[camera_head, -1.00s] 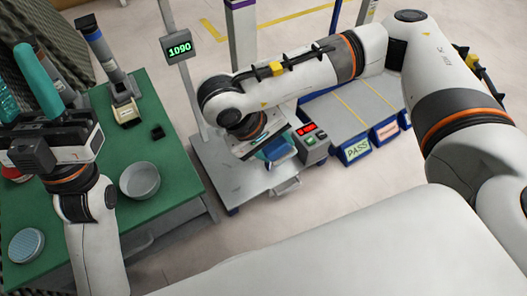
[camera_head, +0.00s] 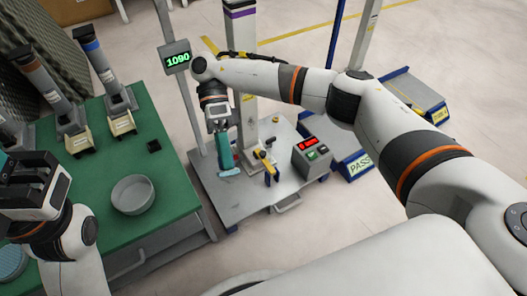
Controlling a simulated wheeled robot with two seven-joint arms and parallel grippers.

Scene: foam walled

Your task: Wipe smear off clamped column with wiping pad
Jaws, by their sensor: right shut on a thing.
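The clamped column (camera_head: 242,62) is a tall pale post with a purple band near its top, upright on a grey trolley top. A yellow-handled clamp (camera_head: 268,160) is by its foot. My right gripper (camera_head: 227,165), with teal fingers pointing down, is shut on the light blue wiping pad (camera_head: 230,172), low in front and left of the column's foot. I cannot tell whether the pad touches anything. I cannot make out a smear. My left gripper (camera_head: 8,172) is at the left edge, with its fingers mostly cut off.
The green table (camera_head: 160,185) holds a round grey dish (camera_head: 132,195), a small black block (camera_head: 154,146) and other banded columns (camera_head: 104,68). A display post reading 1090 (camera_head: 175,57) rises left of the column. A control box (camera_head: 311,158) stands on the trolley (camera_head: 245,205), right.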

